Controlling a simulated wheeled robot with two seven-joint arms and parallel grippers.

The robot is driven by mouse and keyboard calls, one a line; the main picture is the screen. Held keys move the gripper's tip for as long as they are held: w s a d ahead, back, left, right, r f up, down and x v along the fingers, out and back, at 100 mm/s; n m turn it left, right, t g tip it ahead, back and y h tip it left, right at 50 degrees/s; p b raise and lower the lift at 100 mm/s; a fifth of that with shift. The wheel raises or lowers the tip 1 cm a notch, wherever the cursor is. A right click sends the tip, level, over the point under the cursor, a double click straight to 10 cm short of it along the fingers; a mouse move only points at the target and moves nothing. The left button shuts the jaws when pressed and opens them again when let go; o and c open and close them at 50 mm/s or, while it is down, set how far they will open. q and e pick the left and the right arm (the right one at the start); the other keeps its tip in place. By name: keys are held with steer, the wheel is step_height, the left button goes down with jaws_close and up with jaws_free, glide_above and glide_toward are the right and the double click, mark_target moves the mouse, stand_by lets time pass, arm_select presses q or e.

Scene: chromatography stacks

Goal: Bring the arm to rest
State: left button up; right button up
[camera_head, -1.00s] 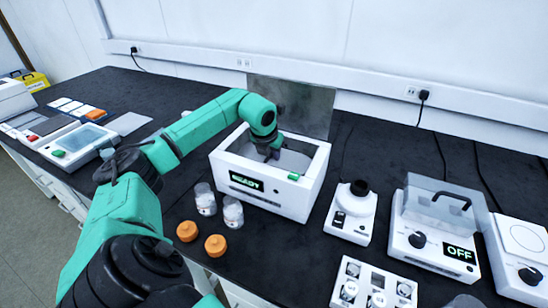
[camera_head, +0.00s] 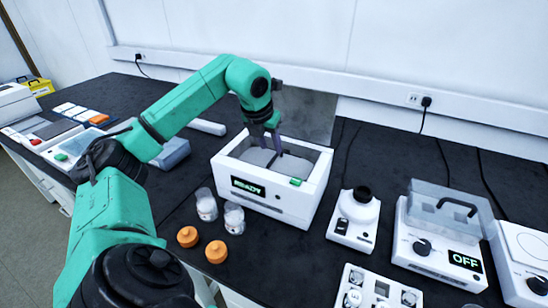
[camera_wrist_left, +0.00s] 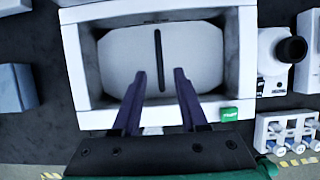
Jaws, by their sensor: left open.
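My left gripper (camera_head: 266,138) is open and empty, pointing down over the white box-shaped machine (camera_head: 300,206) with the READY display. In the left wrist view the gripper (camera_wrist_left: 160,75) shows its two dark fingers apart, above the machine's inside, where a pale plate (camera_wrist_left: 185,48) has a dark slot. The machine's lid (camera_head: 306,113) stands raised at the back. I cannot tell how far the fingertips are above the plate. My right gripper is not in view.
Two clear jars (camera_head: 234,218) and two orange caps (camera_head: 216,252) stand left of the machine. A small white device (camera_head: 356,216), a unit reading OFF (camera_head: 440,240) and a white vial rack (camera_head: 352,280) are to the right. Flat devices (camera_head: 60,140) stand at the far left.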

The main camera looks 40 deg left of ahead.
arm_select(q)
steer(key=shift+v, duration=0.9)
